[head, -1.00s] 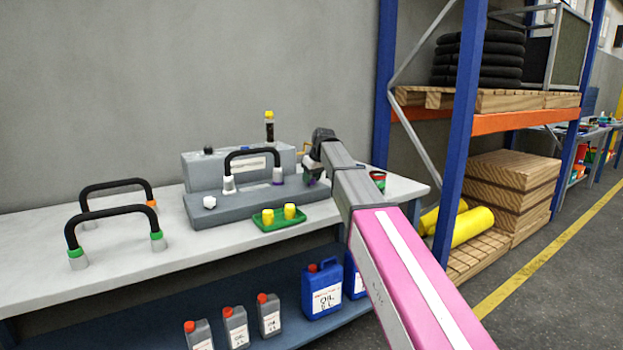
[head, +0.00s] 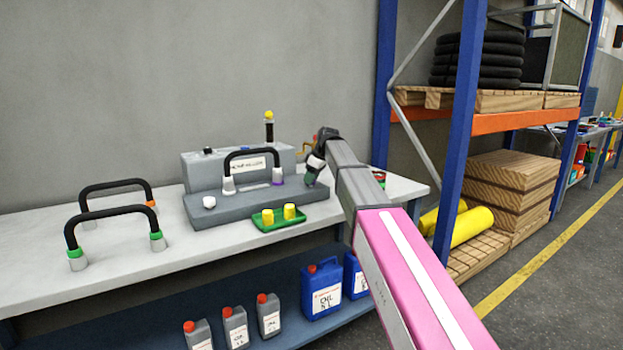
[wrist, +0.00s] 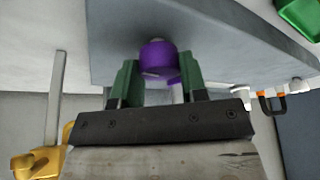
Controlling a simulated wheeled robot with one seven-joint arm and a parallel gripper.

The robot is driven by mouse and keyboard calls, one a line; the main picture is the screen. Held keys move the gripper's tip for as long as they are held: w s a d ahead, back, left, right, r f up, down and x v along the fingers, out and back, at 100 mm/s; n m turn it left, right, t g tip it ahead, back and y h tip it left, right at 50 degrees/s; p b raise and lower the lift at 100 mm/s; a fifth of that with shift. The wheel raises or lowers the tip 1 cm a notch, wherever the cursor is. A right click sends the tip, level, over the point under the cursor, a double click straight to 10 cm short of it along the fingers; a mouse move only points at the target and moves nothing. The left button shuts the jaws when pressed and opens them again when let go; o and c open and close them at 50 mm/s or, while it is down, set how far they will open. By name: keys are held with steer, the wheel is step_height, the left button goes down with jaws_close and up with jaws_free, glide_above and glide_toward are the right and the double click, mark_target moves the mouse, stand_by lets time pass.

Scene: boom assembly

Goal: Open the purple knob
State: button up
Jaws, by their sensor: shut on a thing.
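The purple knob (wrist: 158,58) sits on the grey block (wrist: 112,25) in the wrist view. My gripper (wrist: 156,82) has its two green fingers on either side of the knob, shut on it. In the head view, my gripper (head: 311,172) is at the right end of the grey block (head: 235,205), on the bench, and the knob is hidden there behind the gripper and arm.
A green tray (head: 267,226) with two yellow caps stands in front of the block. A black hose (head: 250,153) arches over the block. Two more black hoses, one of them nearer (head: 112,212), stand at the left. A brass fitting (wrist: 38,163) shows at lower left in the wrist view.

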steer(key=o, duration=0.9)
steer(key=v, duration=1)
steer(key=shift+d+r, duration=0.1)
steer(key=shift+r, duration=0.25)
steer(key=shift+s, duration=0.15)
